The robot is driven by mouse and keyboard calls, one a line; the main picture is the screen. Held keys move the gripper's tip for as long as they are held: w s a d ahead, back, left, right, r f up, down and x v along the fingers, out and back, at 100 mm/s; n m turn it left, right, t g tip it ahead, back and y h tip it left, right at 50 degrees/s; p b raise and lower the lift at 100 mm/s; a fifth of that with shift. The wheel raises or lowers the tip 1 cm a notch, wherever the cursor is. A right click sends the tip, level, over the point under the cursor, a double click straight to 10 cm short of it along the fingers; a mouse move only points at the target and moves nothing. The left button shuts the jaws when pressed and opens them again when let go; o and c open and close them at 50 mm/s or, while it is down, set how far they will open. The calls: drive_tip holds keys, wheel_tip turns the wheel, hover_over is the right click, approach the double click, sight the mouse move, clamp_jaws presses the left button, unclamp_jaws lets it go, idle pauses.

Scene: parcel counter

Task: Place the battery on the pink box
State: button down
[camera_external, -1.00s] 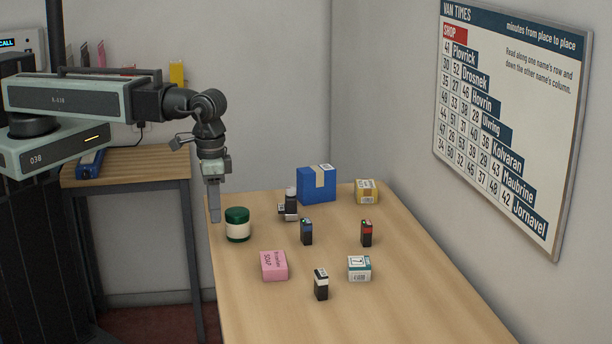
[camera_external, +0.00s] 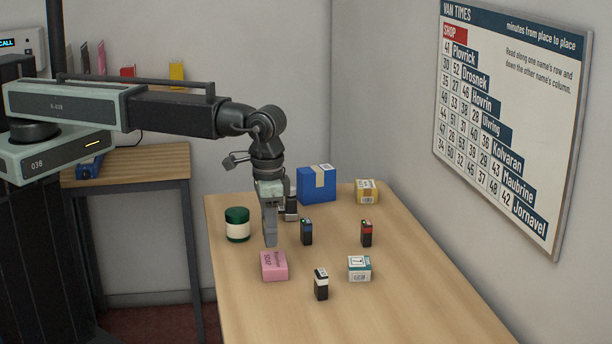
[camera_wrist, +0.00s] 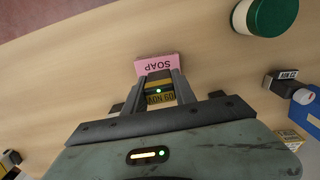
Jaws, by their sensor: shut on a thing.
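The pink box, a soap box (camera_external: 274,266), lies on the wooden table near the front left. In the wrist view the soap box (camera_wrist: 143,68) shows just beyond my fingertips. My gripper (camera_external: 270,240) points down above and slightly behind the pink box, apart from it. In the wrist view my gripper (camera_wrist: 161,88) is shut on a small dark block with a yellow lettered band and a green dot, seemingly the battery (camera_wrist: 160,99). The fingers hide most of it, and I cannot make it out in the external view.
Close by stand a green-lidded jar (camera_external: 237,226), a blue-banded block (camera_external: 306,232) and a dark item with a label (camera_external: 291,207). A red-banded block (camera_external: 367,234), a white-topped block (camera_external: 321,285), a teal-white box (camera_external: 359,268), a blue box (camera_external: 317,184) and a yellow box (camera_external: 366,191) stand around.

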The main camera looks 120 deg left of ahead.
drive_tip(key=shift+w, duration=0.55)
drive_tip(key=f+b, duration=0.4)
drive_tip(key=shift+s, duration=0.2)
drive_tip(key=c, duration=1)
unclamp_jaws()
drive_tip(key=shift+r, duration=0.1)
wheel_tip(320, 180, up, 13)
drive_tip(key=p, duration=1.2)
drive_tip(key=shift+f+p, duration=0.2)
drive_tip(key=shift+p, duration=0.15)
drive_tip(key=s+d+m, duration=0.3)
drive_tip(key=s+d, duration=0.1)
drive_tip(key=s, duration=0.3)
drive_tip(key=s+d+m, duration=0.3)
drive_tip(key=s+d, duration=0.1)
drive_tip(key=s, duration=0.2)
drive_tip(key=s+d+m, duration=0.3)
drive_tip(key=s+d, duration=0.2)
drive_tip(key=s, duration=0.2)
drive_tip(key=shift+s+f, duration=0.15)
drive_tip(key=shift+s, duration=0.2)
